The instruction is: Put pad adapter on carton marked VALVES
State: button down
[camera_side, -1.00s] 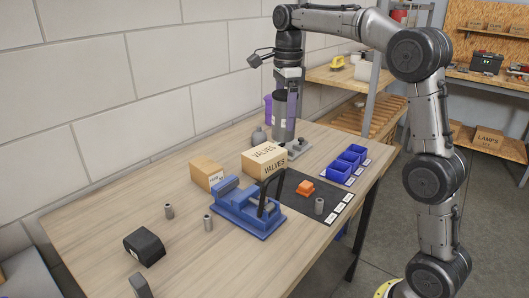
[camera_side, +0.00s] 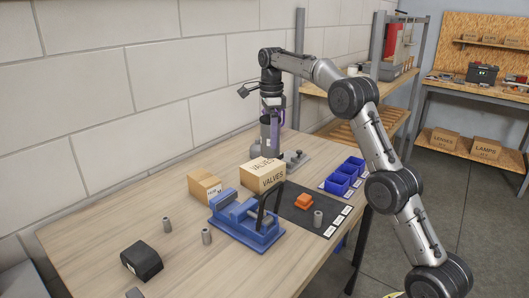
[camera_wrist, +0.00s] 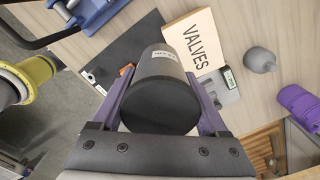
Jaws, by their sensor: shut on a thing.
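My gripper (camera_wrist: 162,100) is shut on a dark grey cylinder (camera_wrist: 165,85), its purple fingers on either side. The cylinder bears a small white label that I cannot read for sure, so I cannot confirm by name that it is the pad adapter. The carton marked VALVES (camera_side: 263,177) stands on the table behind the blue vise; it also shows in the wrist view (camera_wrist: 188,38). In the side view the cylinder (camera_side: 266,137) appears above and behind the carton, upright. The carton hides nothing of my fingers, and I see no contact between cylinder and carton.
A smaller carton (camera_side: 204,187) stands left of the VALVES carton. The blue vise (camera_side: 245,222) with its dark handle is in front. A dark mat (camera_side: 300,218) holds an orange part (camera_side: 304,201) and a grey cylinder (camera_side: 318,218). Blue bins (camera_side: 343,178) stand to the right.

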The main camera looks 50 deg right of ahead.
jog(key=shift+w+d+f, duration=0.2)
jog(key=shift+w+f, duration=0.35)
jog(key=shift+f, duration=0.6)
jog(key=shift+w+d+f, duration=0.2)
jog(key=shift+w+f, duration=0.35)
jog(key=shift+f, duration=0.55)
jog(key=shift+w+d+f, duration=0.2)
jog(key=shift+w+f, duration=0.35)
jog(key=shift+f, duration=0.6)
grip_release()
jog(key=shift+f, duration=0.3)
notch_tip(320, 180, up, 8)
jog(key=shift+f, duration=0.15)
jog(key=shift+a, duration=0.1)
